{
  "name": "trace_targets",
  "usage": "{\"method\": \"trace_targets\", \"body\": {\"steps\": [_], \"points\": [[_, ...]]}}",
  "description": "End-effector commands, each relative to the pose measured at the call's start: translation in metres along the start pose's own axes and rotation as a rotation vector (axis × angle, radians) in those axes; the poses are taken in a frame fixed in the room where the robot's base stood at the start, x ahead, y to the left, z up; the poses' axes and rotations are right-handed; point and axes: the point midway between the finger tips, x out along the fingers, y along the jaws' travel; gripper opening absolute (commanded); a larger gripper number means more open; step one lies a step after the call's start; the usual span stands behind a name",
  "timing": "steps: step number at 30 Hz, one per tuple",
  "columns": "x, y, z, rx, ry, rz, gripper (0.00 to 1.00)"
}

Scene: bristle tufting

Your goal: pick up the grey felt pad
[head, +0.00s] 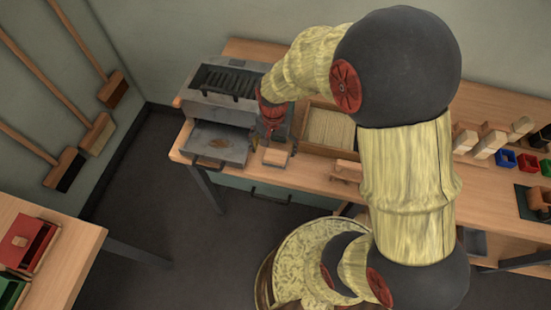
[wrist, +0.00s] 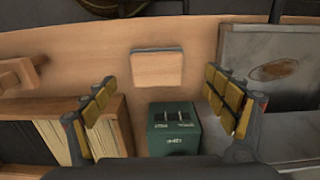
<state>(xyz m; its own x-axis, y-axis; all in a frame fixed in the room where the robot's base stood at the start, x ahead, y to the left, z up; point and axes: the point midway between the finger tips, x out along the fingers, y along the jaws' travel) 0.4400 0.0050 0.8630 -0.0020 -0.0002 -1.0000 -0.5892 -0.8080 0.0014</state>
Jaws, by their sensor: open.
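A flat square block (wrist: 157,68) with a pale wood top and a thin grey layer along its far edge lies on the bench, and it also shows in the head view (head: 275,157). The grey layer looks like felt, but I cannot be sure; no other grey pad shows clearly. My gripper (wrist: 159,86) is open and empty. Its yellow-padded fingers stand wide apart, to the left and right of the block in the wrist view. In the head view my gripper (head: 271,128) points down just behind the block, apart from it.
A green box (wrist: 173,128) with dark slots stands close to the block. A stained metal tray (head: 216,144) lies to the left in the head view, before a grey metal unit (head: 222,108). A wooden box of bristles (head: 330,127) stands to the right.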

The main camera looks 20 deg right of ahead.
Motion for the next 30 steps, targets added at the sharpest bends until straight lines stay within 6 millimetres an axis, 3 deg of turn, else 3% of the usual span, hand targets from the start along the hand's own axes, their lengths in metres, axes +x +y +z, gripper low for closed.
{"method": "trace_targets", "body": {"steps": [12,20,30], "points": [[0.049,0.005,-0.001,-0.001,0.000,0.000,0.86],[0.050,0.004,-0.001,-0.002,0.001,-0.001,0.85],[0.050,0.004,-0.001,-0.002,0.001,-0.001,0.66]]}}
